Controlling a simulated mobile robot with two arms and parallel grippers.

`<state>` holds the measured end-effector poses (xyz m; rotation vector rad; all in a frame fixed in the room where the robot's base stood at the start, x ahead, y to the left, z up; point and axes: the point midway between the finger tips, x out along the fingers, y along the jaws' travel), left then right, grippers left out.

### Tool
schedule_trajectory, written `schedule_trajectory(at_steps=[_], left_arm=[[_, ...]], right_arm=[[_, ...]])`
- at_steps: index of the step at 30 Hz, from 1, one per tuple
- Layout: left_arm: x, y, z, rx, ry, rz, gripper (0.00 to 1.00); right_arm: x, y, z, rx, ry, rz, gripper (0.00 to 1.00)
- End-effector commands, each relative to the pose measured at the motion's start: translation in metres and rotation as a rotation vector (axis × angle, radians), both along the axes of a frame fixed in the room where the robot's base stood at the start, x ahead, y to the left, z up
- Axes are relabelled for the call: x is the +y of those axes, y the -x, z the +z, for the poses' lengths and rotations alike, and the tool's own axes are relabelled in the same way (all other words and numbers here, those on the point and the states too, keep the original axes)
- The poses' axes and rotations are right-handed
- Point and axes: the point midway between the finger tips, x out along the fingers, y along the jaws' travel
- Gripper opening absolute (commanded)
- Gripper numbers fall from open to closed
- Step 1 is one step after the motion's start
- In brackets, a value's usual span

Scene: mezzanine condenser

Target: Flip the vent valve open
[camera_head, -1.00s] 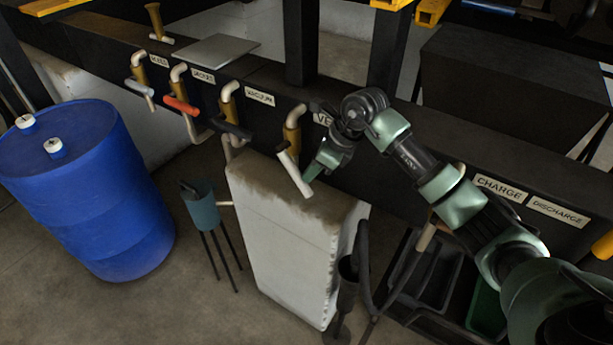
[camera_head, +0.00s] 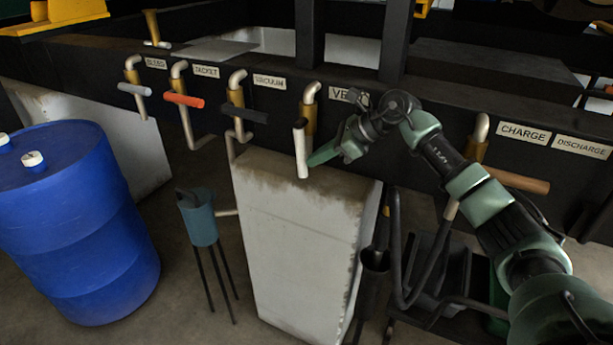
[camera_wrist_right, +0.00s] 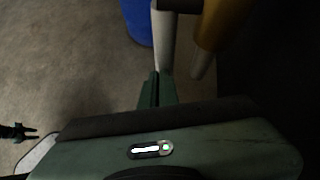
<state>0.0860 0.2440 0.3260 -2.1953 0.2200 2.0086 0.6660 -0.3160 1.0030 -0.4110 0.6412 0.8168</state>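The vent valve is a brass body (camera_head: 310,116) on a cream pipe, beside a label partly hidden by my arm, reading "VE". Its white bar handle (camera_head: 301,152) hangs almost straight down, unlike the sideways handles to its left. My right gripper (camera_head: 312,161) is just right of the handle's lower end, with its green fingertips pointing at it. In the right wrist view the fingers (camera_wrist_right: 156,88) look shut together, and the white handle (camera_wrist_right: 164,42) lies right beyond the tips. I cannot tell whether they touch. The brass body (camera_wrist_right: 222,22) is to the right.
Bleed, jacket and vacuum valves with grey (camera_head: 134,89), orange (camera_head: 184,99) and black handles (camera_head: 245,113) line the rail to the left. A pale block (camera_head: 296,230) stands below the vent valve. A blue drum (camera_head: 75,225) and a teal tripod pot (camera_head: 202,222) stand left.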

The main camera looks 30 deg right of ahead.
Motion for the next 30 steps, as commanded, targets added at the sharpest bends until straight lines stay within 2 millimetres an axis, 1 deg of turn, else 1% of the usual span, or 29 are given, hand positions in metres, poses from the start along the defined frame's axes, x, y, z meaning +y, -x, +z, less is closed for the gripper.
schedule_trajectory(at_steps=[1, 3, 7, 14, 25, 28, 30], left_arm=[[0.001, -0.004, -0.013, -0.007, -0.002, 0.000, 0.36], [0.002, -0.008, -0.018, -0.011, -0.003, 0.000, 0.36], [-0.001, -0.008, -0.024, -0.012, 0.001, 0.001, 0.36], [-0.015, -0.004, -0.026, -0.008, 0.018, 0.003, 0.36], [-0.010, -0.001, -0.026, -0.003, 0.012, 0.000, 0.36], [-0.008, -0.001, -0.027, -0.002, 0.010, -0.001, 0.36], [-0.008, -0.001, -0.028, -0.002, 0.009, -0.001, 0.36]], right_arm=[[-0.002, -0.001, -0.008, -0.016, -0.014, 0.000, 0.00], [-0.004, -0.002, -0.008, -0.036, -0.030, 0.001, 0.00], [-0.006, -0.004, -0.007, -0.061, -0.048, 0.001, 0.00], [-0.007, -0.004, -0.004, -0.074, -0.059, 0.001, 0.00], [-0.007, -0.004, -0.002, -0.073, -0.058, 0.002, 0.00], [-0.007, -0.005, 0.005, -0.076, -0.057, 0.003, 0.00], [-0.007, -0.005, 0.016, -0.077, -0.057, 0.003, 0.00]])
